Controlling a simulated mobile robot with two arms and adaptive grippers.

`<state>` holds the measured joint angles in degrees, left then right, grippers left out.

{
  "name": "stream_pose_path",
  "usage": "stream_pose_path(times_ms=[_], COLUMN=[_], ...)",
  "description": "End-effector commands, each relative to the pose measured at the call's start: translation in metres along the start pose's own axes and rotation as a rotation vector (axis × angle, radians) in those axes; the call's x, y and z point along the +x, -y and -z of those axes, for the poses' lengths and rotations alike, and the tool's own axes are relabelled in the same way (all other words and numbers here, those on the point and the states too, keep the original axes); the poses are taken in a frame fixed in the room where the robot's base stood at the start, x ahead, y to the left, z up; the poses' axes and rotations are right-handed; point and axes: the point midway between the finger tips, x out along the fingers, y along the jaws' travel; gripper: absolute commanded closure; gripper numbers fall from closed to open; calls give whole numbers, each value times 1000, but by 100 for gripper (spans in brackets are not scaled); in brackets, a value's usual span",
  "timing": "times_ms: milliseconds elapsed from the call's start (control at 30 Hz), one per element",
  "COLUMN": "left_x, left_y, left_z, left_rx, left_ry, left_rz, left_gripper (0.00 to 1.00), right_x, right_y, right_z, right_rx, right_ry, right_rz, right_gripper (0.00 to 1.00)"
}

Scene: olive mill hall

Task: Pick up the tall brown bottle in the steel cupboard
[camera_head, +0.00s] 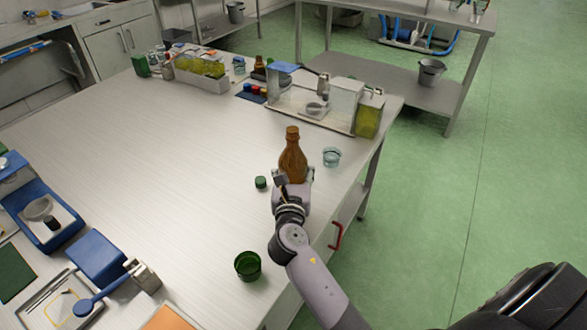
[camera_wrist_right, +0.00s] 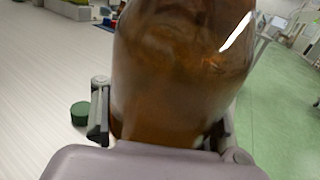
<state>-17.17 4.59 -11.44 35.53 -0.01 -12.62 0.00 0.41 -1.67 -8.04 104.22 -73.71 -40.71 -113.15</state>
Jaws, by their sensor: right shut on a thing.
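A brown bottle (camera_head: 292,158) with a brown cap stands upright at the right edge of the steel worktop (camera_head: 150,160). My right gripper (camera_head: 293,176) is shut around its lower body. In the right wrist view the bottle (camera_wrist_right: 180,70) fills the middle, with a finger on each side of it. I cannot tell whether its base touches the worktop. The gripper hides the base. No open cupboard interior shows in these views. My left gripper is in neither view.
A green cap (camera_head: 261,182) lies left of the gripper, and a clear glass (camera_head: 332,156) stands to its right. A green cup (camera_head: 248,265) stands nearer. A red handle (camera_head: 336,236) sticks out below the worktop edge. The worktop's middle is clear.

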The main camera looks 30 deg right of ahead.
Motion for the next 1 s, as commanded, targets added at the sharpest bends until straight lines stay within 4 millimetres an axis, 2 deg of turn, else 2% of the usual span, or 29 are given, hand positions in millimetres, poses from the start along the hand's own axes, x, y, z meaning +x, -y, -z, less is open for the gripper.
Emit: stream_pose_path(times_ms=[33,1000], left_x=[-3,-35], left_y=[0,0], left_z=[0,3], left_rx=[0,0], left_ry=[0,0], left_rz=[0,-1], left_gripper=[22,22], right_x=[0,0], right_y=[0,0], right_z=[-9,-116], right_rx=[3,3], right_ry=[6,9], right_rz=[-1,-1], right_gripper=[100,100])
